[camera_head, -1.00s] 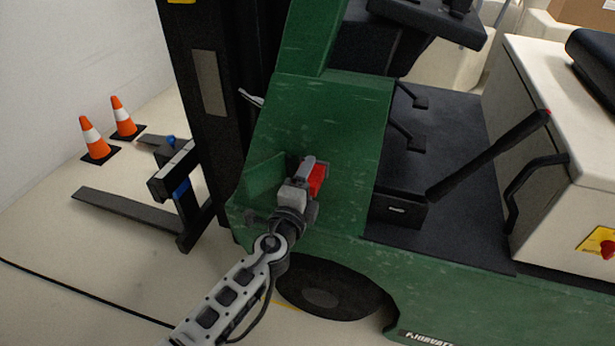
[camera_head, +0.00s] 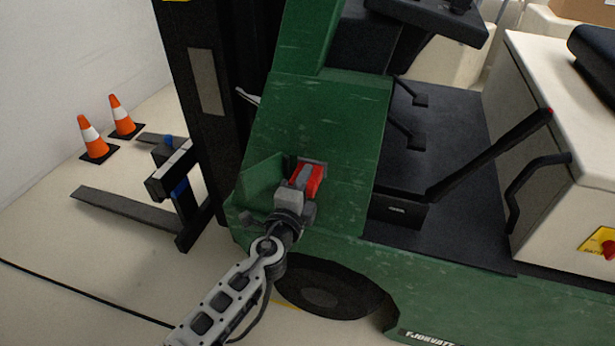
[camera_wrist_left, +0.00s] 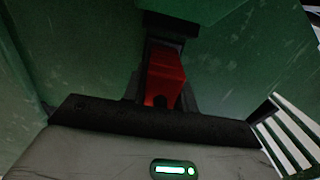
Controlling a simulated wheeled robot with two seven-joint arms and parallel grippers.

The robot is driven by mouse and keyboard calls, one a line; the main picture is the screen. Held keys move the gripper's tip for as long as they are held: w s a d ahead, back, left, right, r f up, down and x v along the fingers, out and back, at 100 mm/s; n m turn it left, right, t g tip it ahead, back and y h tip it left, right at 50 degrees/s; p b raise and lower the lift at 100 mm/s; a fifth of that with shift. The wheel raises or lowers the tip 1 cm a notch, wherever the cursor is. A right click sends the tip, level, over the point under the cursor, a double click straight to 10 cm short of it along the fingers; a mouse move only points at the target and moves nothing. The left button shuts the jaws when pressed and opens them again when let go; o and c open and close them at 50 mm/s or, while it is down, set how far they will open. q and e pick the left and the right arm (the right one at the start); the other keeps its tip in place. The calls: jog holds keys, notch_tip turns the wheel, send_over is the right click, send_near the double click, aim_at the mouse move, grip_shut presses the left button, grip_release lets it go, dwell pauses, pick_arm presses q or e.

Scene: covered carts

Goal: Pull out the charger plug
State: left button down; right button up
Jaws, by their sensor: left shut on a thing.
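The red charger plug (camera_head: 313,181) is at the green side panel of the forklift (camera_head: 335,120). In the left wrist view the red plug (camera_wrist_left: 164,76) is between my fingers, its far end against a dark block (camera_wrist_left: 170,25) on the green panel. I cannot tell whether plug and block are still joined. My left gripper (camera_head: 300,180) is shut on the plug and hides part of it. A grey piece (camera_head: 318,162) shows just behind the plug. My right gripper is not in view.
A green flap (camera_head: 262,180) stands out left of my gripper. The black mast (camera_head: 215,90) and fork (camera_head: 125,210) are to the left. Two orange cones (camera_head: 92,137) stand on the floor. A black lever (camera_head: 490,155) and a cream housing (camera_head: 555,215) are to the right.

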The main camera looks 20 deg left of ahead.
pick_arm(q)
jog(key=shift+s+a+r, duration=0.1)
jog(key=shift+s+r, duration=0.05)
jog(key=shift+s, duration=0.6)
jog(key=shift+s+r, duration=0.15)
jog(key=shift+s, duration=0.55)
jog(key=shift+s+f, duration=0.15)
jog(key=shift+s, duration=0.85)
